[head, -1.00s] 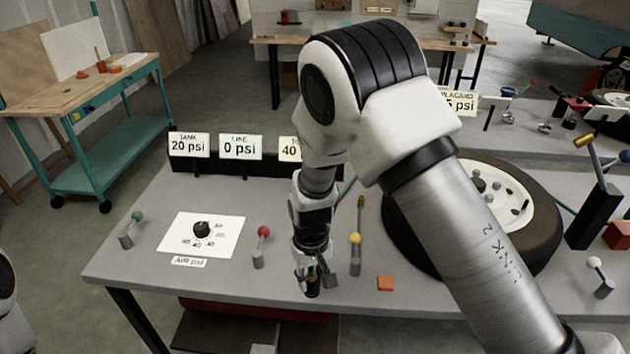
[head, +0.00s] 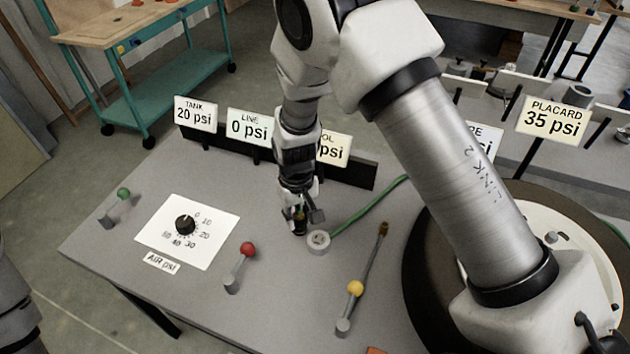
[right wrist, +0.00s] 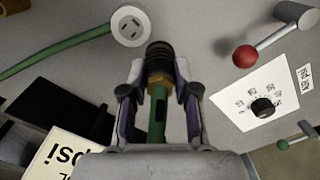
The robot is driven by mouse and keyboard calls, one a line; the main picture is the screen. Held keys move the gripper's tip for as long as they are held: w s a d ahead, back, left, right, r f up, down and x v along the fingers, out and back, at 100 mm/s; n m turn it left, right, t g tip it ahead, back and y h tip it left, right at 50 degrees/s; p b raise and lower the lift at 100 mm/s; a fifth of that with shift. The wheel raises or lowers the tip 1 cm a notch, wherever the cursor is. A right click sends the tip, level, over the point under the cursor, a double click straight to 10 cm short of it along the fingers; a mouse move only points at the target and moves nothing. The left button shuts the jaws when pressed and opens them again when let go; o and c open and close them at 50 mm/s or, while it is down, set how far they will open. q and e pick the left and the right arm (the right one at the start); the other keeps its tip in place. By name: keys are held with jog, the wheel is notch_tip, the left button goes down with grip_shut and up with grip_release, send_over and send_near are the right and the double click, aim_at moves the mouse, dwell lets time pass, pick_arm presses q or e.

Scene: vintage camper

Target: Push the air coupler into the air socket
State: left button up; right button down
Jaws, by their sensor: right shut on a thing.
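My right gripper (head: 298,214) is shut on the air coupler (head: 299,226), just left of the round grey air socket (head: 318,241) on the bench. In the right wrist view the coupler (right wrist: 158,80) has a black ringed end, a brass band and a green body. It sits between the fingers of my right gripper (right wrist: 160,72). The slotted face of the socket (right wrist: 130,25) shows just beyond and left of the coupler's black end. The two look apart; the height between them is hard to judge. My left gripper is out of view.
A green hose (head: 370,205) runs from the socket. A yellow-knobbed lever (head: 355,289) stands right of it, a red-knobbed lever (head: 246,250) left, with a dial plate (head: 210,232) beyond. Pressure signs (head: 249,127) stand behind. A tire (head: 425,250) lies at right.

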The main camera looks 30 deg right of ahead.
jog(key=shift+r, duration=0.1)
jog(key=shift+s+a+r, duration=0.4)
jog(key=shift+s+a, duration=0.05)
jog(key=shift+a, duration=0.05)
jog(key=shift+r, duration=0.1)
pick_arm(q)
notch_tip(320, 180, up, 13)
jog(key=p, duration=1.3)
pick_arm(e)
jog(key=s+d+r+n, duration=0.1)
jog(key=d+r+n, duration=0.25)
jog(key=n, duration=0.55)
jog(key=shift+n, duration=0.8)
jog(key=f+b, duration=0.1)
jog(key=f, duration=0.1)
jog(key=f+b, duration=0.1)
jog(key=f, duration=0.1)
jog(key=d+f+b, duration=0.1)
jog(key=f+b, duration=0.1)
jog(key=f, duration=0.1)
jog(key=shift+d, duration=0.1)
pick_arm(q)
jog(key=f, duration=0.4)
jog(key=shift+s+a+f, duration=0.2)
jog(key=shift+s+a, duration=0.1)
pick_arm(e)
jog(key=shift+s+f, duration=0.1)
jog(key=shift+f, duration=0.15)
